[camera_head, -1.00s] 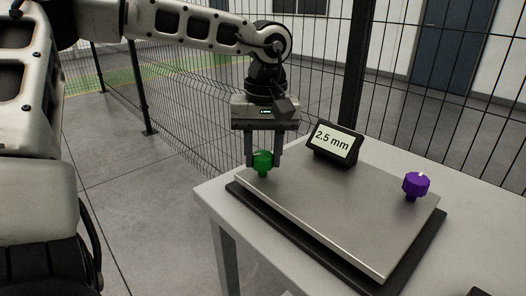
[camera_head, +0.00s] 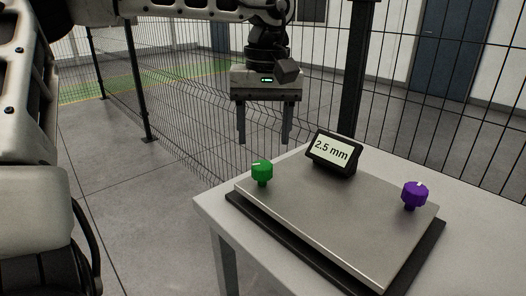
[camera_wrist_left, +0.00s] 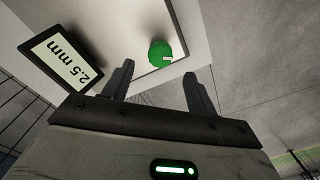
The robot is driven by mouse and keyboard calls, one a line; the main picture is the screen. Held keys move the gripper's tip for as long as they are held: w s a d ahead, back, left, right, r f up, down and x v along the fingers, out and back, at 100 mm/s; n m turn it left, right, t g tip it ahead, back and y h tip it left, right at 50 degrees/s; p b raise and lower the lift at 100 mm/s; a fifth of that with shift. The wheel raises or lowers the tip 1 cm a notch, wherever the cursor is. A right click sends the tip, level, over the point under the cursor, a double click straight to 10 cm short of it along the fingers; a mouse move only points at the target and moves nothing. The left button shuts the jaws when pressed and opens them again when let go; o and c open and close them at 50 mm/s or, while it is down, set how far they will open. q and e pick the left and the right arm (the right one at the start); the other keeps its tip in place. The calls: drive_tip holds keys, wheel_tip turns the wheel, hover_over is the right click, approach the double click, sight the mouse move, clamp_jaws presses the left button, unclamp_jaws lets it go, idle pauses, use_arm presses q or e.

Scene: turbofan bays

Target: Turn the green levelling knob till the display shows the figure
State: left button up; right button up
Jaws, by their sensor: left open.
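The green levelling knob (camera_head: 262,171) stands at the left corner of a grey metal plate (camera_head: 330,215); a white mark shows on its top. It also shows in the left wrist view (camera_wrist_left: 160,53), beyond the fingertips. The display (camera_head: 333,151) at the plate's back edge reads 2.5 mm, and it also shows in the left wrist view (camera_wrist_left: 62,64). My left gripper (camera_head: 264,140) is open and empty, above the green knob and apart from it, fingers pointing down. My right gripper is not in view.
A purple knob (camera_head: 414,194) stands at the plate's right corner. The plate rests on a dark base (camera_head: 300,254) on a light table (camera_head: 481,222). A black mesh fence (camera_head: 185,110) stands behind the table. The air above the plate is clear.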

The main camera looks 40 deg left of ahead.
sight(266, 164)
use_arm(q)
wheel_tip(266, 164, up, 9)
drive_tip(key=p, duration=0.1)
drive_tip(key=shift+r, duration=0.15)
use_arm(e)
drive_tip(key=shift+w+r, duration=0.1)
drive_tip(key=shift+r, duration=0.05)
use_arm(q)
drive_tip(key=shift+w+d, duration=0.1)
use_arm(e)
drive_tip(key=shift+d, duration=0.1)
use_arm(q)
drive_tip(key=shift+r, duration=0.1)
